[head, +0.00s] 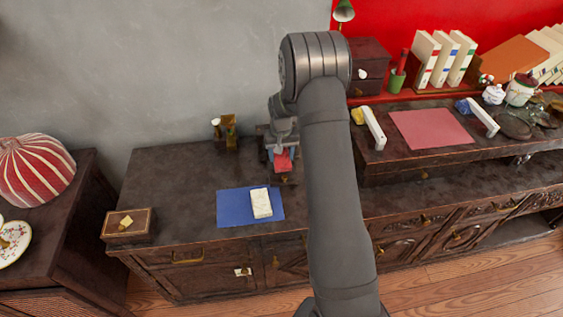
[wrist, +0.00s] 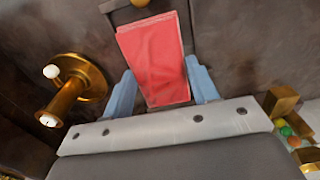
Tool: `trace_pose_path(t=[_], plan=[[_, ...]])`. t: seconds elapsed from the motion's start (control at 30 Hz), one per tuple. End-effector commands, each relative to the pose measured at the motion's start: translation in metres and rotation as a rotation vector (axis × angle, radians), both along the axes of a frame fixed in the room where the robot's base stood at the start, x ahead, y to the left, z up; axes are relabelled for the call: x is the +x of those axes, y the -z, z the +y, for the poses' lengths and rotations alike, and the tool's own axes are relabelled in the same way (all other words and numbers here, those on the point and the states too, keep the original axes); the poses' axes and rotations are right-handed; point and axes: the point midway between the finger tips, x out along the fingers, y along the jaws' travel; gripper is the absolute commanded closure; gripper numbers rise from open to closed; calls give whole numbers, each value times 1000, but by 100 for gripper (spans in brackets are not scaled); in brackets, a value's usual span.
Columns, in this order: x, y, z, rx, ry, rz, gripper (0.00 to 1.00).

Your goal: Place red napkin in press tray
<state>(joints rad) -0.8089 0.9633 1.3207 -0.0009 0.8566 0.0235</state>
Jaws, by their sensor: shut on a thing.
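My gripper (head: 281,152) is low over the dark cabinet top, left of my arm. It is shut on the red napkin (head: 284,163), a small part of which shows below the fingers. In the wrist view the folded red napkin (wrist: 153,50) lies flat between the two blue fingers of my gripper (wrist: 158,68) and extends past their tips. A dark wooden piece with a brass knob (wrist: 140,3) is just beyond the napkin's far end. It may be the press tray, but I cannot tell. Whether the napkin touches it is unclear.
A blue mat (head: 232,208) with a white block (head: 261,203) lies in front of my gripper. A brass object (head: 228,131) stands left of it near the wall; a brass stand (wrist: 70,92) shows in the wrist view. A small wooden box (head: 128,228) is at the left.

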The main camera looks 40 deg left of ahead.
Motion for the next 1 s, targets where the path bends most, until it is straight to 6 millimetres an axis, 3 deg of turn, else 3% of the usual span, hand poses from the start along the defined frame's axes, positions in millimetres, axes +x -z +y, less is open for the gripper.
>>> trace_pose_path(t=[0.3,0.67,0.7,0.73,1.0], plan=[[0,39,0,-2,1,1,69],[0,43,0,-1,1,0,69],[0,42,0,-1,1,0,40],[0,42,0,-1,1,-1,37],[0,42,0,-1,1,-1,37]])
